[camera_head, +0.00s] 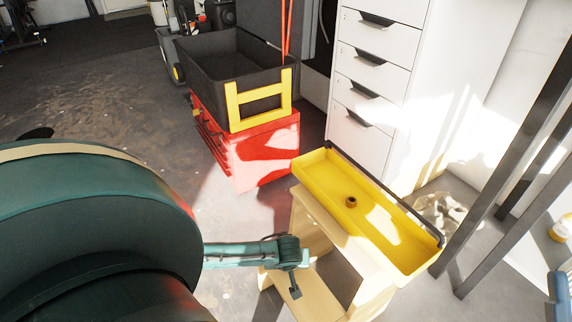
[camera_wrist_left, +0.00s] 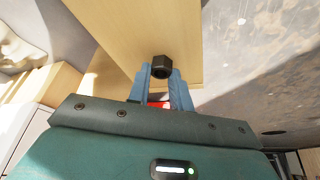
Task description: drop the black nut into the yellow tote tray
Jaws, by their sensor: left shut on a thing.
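The yellow tote tray (camera_head: 318,180) sits on top of the wooden workbench (camera_head: 308,222) in the head view. A small brown nut (camera_head: 351,201) lies inside it. My left gripper (camera_head: 296,291) is at the front left of the bench, lower than the tray and apart from it. In the left wrist view my left gripper (camera_wrist_left: 161,75) is shut on the black nut (camera_wrist_left: 161,66), held between the blue fingertips. A light wooden panel of the bench (camera_wrist_left: 140,30) shows just beyond the nut. My right gripper does not show.
A red tool cabinet (camera_head: 262,155) with a dark crate (camera_head: 215,60) and yellow frame stands behind left. A white drawer unit (camera_head: 375,85) stands behind the tray. Dark metal posts (camera_head: 510,150) rise at the right. The floor left of the bench is open.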

